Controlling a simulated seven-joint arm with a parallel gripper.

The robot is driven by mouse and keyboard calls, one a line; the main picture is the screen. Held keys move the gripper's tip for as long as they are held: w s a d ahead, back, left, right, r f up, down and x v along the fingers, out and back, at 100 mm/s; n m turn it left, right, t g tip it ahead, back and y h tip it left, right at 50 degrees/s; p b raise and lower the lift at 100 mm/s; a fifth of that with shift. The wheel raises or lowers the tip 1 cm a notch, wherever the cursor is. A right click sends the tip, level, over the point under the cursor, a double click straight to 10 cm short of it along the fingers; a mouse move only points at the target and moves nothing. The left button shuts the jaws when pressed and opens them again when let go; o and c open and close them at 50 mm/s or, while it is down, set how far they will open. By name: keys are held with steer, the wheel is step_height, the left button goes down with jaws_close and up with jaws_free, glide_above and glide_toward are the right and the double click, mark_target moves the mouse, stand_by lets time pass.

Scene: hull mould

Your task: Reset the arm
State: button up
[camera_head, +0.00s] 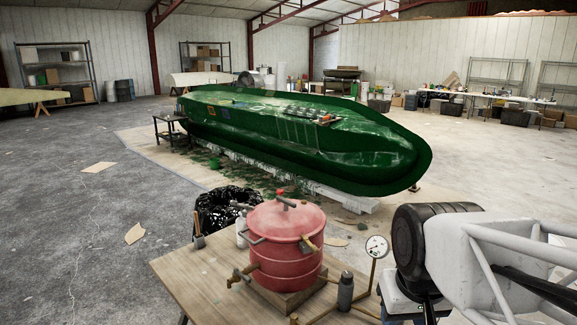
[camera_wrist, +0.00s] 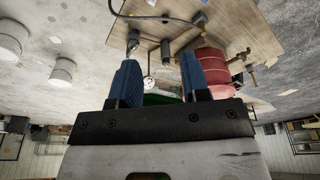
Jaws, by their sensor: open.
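My gripper (camera_wrist: 159,62) shows in the wrist view, with two blue fingers spread apart on a dark bar. The gap between the fingers is empty, and they hold nothing. The wrist view is upside down, with the floor and the wooden table (camera_wrist: 235,32) in its upper part. The red pressure pot (camera_wrist: 212,62) is behind the right finger in that view, partly hidden. I cannot make out my gripper in the head view.
The red pot (camera_head: 286,240) stands on the wooden table (camera_head: 190,275) with hoses and a gauge (camera_head: 377,247). A long green hull mould (camera_head: 290,130) lies behind. A black-bagged bin (camera_head: 220,208) stands beside the table. The left floor is mostly clear.

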steer(key=shift+s+d+f, duration=0.1)
steer(key=shift+s+f, duration=0.4)
steer(key=shift+s, duration=0.3)
steer(key=shift+s+d+f, duration=0.1)
steer(key=shift+s+f, duration=0.35)
steer(key=shift+s, duration=0.3)
stand_by(1.1)
